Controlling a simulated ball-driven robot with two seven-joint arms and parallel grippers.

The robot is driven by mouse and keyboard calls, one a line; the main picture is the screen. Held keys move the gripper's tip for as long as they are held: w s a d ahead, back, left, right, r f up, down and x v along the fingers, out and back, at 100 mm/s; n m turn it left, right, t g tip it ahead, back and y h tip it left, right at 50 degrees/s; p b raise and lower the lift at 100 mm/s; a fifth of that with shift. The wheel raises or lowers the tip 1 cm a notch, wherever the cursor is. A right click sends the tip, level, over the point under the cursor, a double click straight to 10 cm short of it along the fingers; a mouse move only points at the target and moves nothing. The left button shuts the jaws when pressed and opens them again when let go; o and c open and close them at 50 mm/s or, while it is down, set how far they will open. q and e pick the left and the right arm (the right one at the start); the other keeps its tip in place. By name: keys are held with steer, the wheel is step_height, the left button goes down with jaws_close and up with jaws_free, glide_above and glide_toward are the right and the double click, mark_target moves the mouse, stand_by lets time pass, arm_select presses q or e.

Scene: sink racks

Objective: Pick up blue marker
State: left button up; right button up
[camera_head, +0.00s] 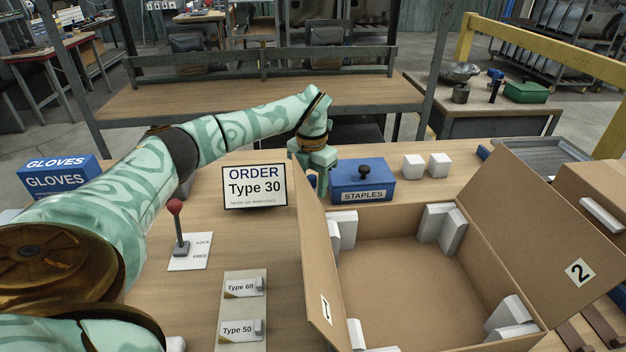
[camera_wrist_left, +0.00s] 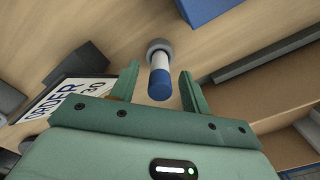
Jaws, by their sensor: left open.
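The blue marker (camera_wrist_left: 160,82) shows in the left wrist view, with a blue end towards the camera, a white body and a grey round part at its far end. My left gripper (camera_wrist_left: 158,74) is open, with one finger on each side of the marker. Gaps show on both sides, so the fingers do not appear to grip it. In the head view my left gripper (camera_head: 321,183) is low over the table, between the order sign (camera_head: 254,187) and the blue staples box (camera_head: 362,181). The marker is mostly hidden there. My right gripper is not in view.
A large open cardboard box (camera_head: 338,271) stands right of the gripper, its flap close by. A red-knobbed lever (camera_head: 177,228) and a Type 60/Type 50 label panel (camera_head: 242,305) lie in front. Two white blocks (camera_head: 426,166) sit beyond the staples box.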

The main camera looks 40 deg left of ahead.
arm_select(q)
jaws_close()
